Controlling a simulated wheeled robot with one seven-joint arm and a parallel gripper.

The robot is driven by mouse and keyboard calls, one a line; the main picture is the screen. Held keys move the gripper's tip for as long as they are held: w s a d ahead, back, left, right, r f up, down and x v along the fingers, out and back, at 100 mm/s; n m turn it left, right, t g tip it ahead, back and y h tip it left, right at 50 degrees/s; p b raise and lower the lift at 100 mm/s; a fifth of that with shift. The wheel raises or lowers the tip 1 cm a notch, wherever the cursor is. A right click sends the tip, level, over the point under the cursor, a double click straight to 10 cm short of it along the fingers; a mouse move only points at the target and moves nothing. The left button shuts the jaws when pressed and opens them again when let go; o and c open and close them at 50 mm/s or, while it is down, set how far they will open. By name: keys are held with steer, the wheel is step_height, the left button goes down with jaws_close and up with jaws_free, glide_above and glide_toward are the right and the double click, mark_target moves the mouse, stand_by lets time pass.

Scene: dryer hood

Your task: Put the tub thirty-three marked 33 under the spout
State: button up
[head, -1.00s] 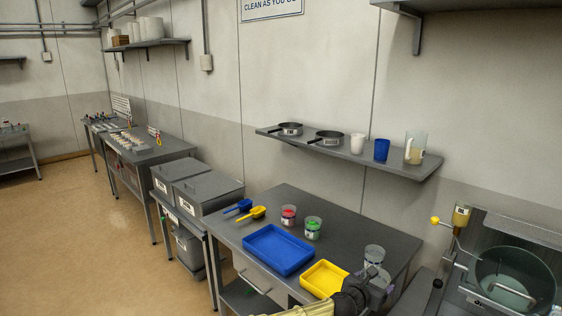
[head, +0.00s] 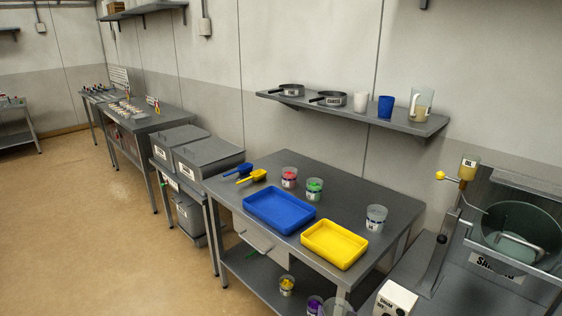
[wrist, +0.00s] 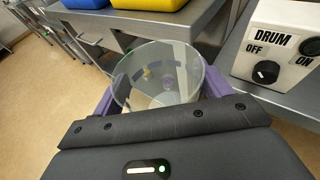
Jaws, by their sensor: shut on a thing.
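My gripper (wrist: 168,82) shows in the wrist view, its purple fingers closed on the two sides of a clear round tub (wrist: 160,62). The tub looks empty apart from a blurred mark on its wall, and I cannot read a number on it. It is off the table, in front of the grey table's edge. In the head view, another clear tub (head: 376,218) with a small label stands on the right of the table; its number is too small to read. I cannot clearly make out the spout.
The grey table (head: 375,185) bears a blue tray (head: 280,212), a yellow tray (head: 334,244), and red and green tubs. A drum machine (head: 520,235) with an oil bottle (head: 468,168) stands at the right. A white drum switch box (wrist: 275,45) is close right of my gripper.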

steer(key=shift+s+a+f+n+y+b, duration=0.3)
steer(key=shift+s+a+f+n+y, duration=0.15)
steer(key=shift+s+f+y, duration=0.35)
steer(key=shift+s+a, duration=0.15)
steer(key=shift+s, duration=0.25)
steer(key=s+f, duration=0.4)
steer(key=f, duration=0.1)
steer(key=shift+f, duration=0.2)
steer(key=shift+s, duration=0.1)
